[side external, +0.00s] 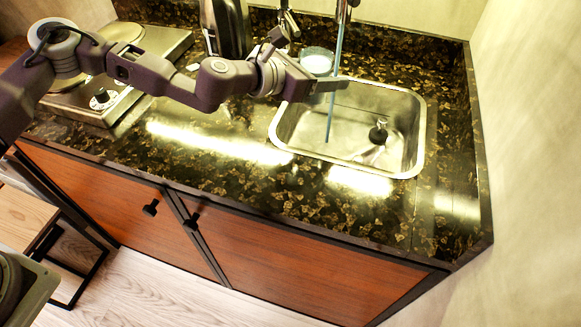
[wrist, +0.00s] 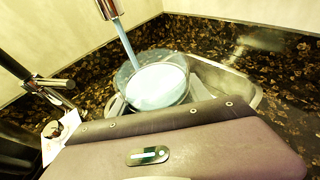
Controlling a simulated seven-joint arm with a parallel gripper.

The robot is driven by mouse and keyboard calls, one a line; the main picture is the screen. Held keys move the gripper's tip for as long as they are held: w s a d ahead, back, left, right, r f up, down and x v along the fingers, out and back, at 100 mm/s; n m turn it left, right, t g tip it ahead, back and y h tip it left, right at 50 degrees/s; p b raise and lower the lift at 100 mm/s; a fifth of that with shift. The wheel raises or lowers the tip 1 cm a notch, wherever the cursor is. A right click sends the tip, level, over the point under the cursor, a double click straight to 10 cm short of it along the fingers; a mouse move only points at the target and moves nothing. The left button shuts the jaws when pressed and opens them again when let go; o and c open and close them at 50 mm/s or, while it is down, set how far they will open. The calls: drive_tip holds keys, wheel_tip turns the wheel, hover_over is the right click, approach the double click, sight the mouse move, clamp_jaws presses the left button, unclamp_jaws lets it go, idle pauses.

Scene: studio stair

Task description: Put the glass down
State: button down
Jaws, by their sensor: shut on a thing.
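The glass (side external: 317,62) is a clear, round vessel with pale, bluish-white contents. In the side view it shows just behind my gripper (side external: 328,85), at the back left of the sink. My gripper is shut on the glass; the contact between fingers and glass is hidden. In the wrist view the glass (wrist: 153,82) appears just beyond the dark edge of my gripper, its lower part covered. It looks about upright. Whether its base touches anything cannot be seen.
A blue stream (side external: 336,60) runs from the tap (wrist: 108,9); in the side view it reaches down into the metal sink (side external: 421,140). A hotplate (side external: 160,42) and a dark kettle-like object (side external: 226,28) stand left. The speckled counter (side external: 235,180) is clear in front.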

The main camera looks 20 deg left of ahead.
drive_tip(key=s+r+m+g+h, duration=0.2)
drive_tip(key=s+m+g+h, duration=0.3)
drive_tip(key=s, duration=1.2)
drive_tip(key=shift+m+g+y, duration=0.3)
drive_tip(key=shift+m+g, duration=0.1)
drive_tip(key=shift+m, duration=0.2)
drive_tip(key=f, duration=1)
drive_tip(key=shift+d, duration=0.25)
drive_tip(key=shift+f, duration=0.15)
drive_tip(key=c, duration=0.5)
unclamp_jaws()
drive_tip(key=v, duration=1.2)
